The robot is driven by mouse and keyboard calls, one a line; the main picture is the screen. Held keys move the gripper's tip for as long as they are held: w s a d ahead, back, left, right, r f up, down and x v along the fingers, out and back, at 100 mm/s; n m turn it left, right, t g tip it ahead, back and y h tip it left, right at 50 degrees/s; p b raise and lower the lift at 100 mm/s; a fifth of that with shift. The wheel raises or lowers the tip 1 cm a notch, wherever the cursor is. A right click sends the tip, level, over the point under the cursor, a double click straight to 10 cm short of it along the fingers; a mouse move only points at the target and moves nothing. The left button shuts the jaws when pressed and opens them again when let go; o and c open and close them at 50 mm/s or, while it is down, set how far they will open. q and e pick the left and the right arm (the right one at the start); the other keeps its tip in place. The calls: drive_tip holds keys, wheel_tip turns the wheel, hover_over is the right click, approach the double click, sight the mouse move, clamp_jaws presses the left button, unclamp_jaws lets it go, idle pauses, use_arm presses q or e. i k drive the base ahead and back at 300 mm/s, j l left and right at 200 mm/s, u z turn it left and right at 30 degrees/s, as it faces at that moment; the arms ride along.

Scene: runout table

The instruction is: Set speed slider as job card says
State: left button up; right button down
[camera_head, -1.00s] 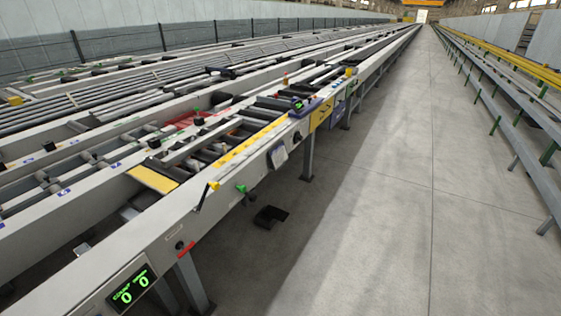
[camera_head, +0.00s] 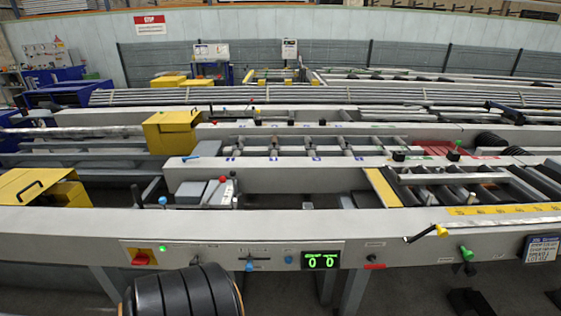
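The control panel on the front face of the runout table has a short horizontal scale with a blue-tipped lever (camera_head: 249,266), apparently the speed slider. The lever sits near the middle of the scale; its markings are too small to read. To its right, a display (camera_head: 321,260) shows two green zeros. A blue-framed card (camera_head: 541,248), likely the job card, hangs on the front face at the far right; its text is not legible. Neither of my grippers is in view.
A red switch on a yellow plate (camera_head: 144,258) and a green lamp (camera_head: 163,248) are left of the slider. A black ribbed rounded object (camera_head: 185,292) is in front, below left. A yellow-tipped lever (camera_head: 440,231) and green knob (camera_head: 465,252) stick out right.

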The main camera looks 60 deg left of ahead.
sight(249, 266)
drive_tip(key=u, duration=2.2)
